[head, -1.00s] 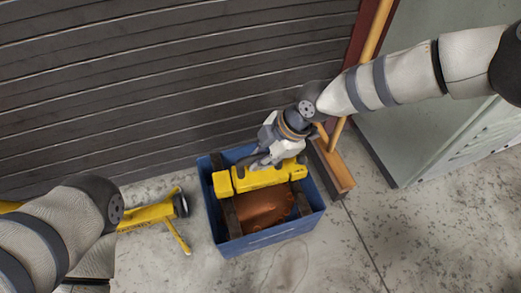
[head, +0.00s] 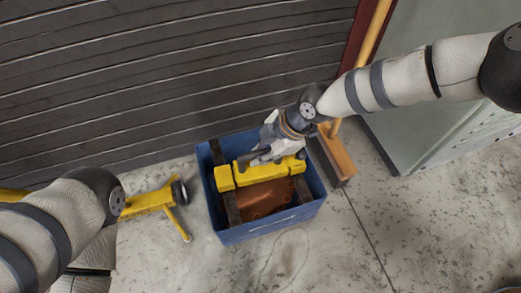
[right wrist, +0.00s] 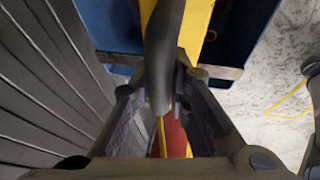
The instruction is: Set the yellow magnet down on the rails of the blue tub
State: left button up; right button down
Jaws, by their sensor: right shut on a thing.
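The yellow magnet (head: 262,173) is a long bar lying crosswise over the blue tub (head: 272,231) in the head view. Its ends overlap the two dark rails, the left rail (head: 232,208) and the right rail (head: 303,189). Whether it touches them or hangs just above, I cannot tell. My right gripper (head: 262,156) is shut on the magnet's dark handle. In the right wrist view the handle (right wrist: 164,55) runs between the fingers, with the yellow magnet (right wrist: 201,25) beneath. My left gripper is outside the head view; only my left arm shows.
Reddish-brown material (head: 264,199) lies inside the tub under the magnet. A wooden broom (head: 337,155) stands close to the tub's right. A yellow wheeled object (head: 150,201) is on the left. A slatted wall is behind; a pale cabinet (head: 440,130) stands right. The front floor is clear.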

jog(key=shift+f, duration=0.45)
dwell(0.9)
jog(key=c, duration=1.5)
grip_release()
jog(key=shift+o, duration=0.2)
